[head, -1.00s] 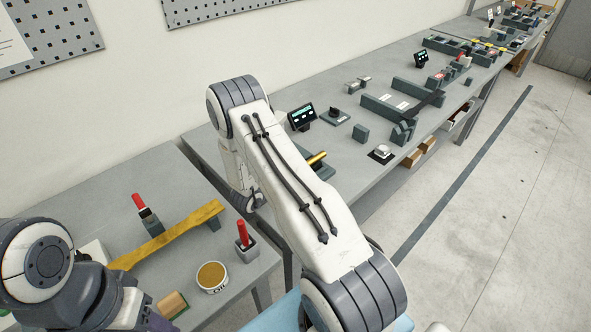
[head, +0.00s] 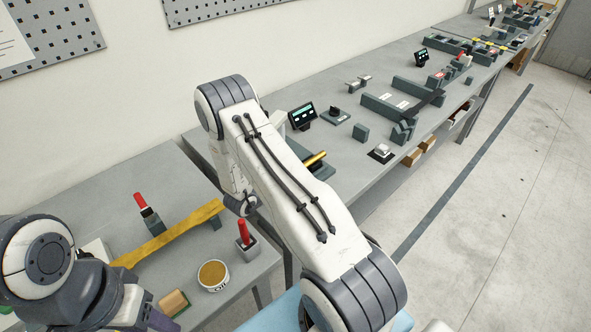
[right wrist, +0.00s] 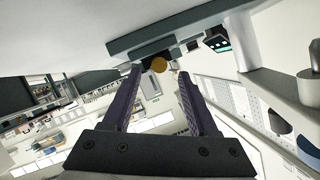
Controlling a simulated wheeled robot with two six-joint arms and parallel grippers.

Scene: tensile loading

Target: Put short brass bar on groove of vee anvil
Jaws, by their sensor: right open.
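The short brass bar (head: 316,160) shows partly on the far bench, behind my right arm, which hides the rest. In the right wrist view its round brass end (right wrist: 159,65) faces the camera, just beyond the fingertips, against a dark block. My right gripper (right wrist: 160,74) is open, with one purple finger on each side of that end and gaps between. In the head view my right arm hides its fingers. A dark, notched block (head: 403,132) on the far bench may be the vee anvil; I cannot be sure. My left gripper (head: 161,321) is cut off at the bottom edge.
A small display (head: 302,116) stands on the far bench (head: 350,190). Open floor lies to the right.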

